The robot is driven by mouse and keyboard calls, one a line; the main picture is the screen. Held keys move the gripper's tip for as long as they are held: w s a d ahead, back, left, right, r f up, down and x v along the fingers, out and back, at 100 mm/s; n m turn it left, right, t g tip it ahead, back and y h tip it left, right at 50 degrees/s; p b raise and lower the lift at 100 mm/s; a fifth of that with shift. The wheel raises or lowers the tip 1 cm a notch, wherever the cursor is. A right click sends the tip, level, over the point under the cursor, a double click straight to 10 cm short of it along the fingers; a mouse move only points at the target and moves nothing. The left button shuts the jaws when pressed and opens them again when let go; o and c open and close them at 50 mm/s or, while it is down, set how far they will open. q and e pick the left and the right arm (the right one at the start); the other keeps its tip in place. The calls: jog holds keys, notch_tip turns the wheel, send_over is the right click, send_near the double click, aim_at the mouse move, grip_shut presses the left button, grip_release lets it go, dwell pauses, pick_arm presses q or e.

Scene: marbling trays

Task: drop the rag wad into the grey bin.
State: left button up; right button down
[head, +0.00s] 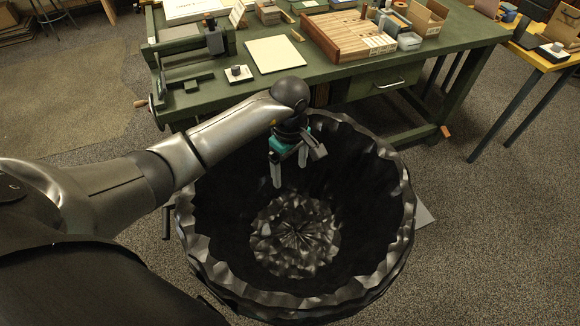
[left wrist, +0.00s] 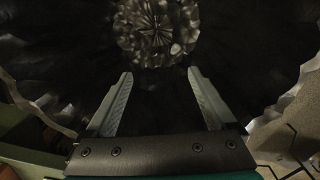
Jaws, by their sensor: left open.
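The bin (head: 403,225) is a wide round tub on the floor in front of the green bench, with a dark, crinkled, shiny inside and a jagged rim. My left gripper (head: 290,172) hangs over the bin's mouth, pointing down, with its two fingers apart and nothing between them. In the left wrist view the open fingers (left wrist: 160,75) sit above the dark hollow and its pale crinkled bottom. A small light spot lies on that bottom, but I cannot tell if it is the rag wad. I make out no rag wad elsewhere. My right gripper is not in view.
A green workbench (head: 352,93) stands behind the bin, holding a wooden slatted box (head: 345,35), a pale board (head: 274,54) and small boxes. A yellow-topped table (head: 542,58) is at the right. Carpet floor to the right of the bin is mostly clear.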

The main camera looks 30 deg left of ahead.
pick_arm(q)
jog(key=shift+r, duration=0.1)
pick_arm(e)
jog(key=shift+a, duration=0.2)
pick_arm(q)
notch_tip(320, 180, up, 15)
jog(key=p, duration=0.2)
jog(key=shift+p, duration=0.35)
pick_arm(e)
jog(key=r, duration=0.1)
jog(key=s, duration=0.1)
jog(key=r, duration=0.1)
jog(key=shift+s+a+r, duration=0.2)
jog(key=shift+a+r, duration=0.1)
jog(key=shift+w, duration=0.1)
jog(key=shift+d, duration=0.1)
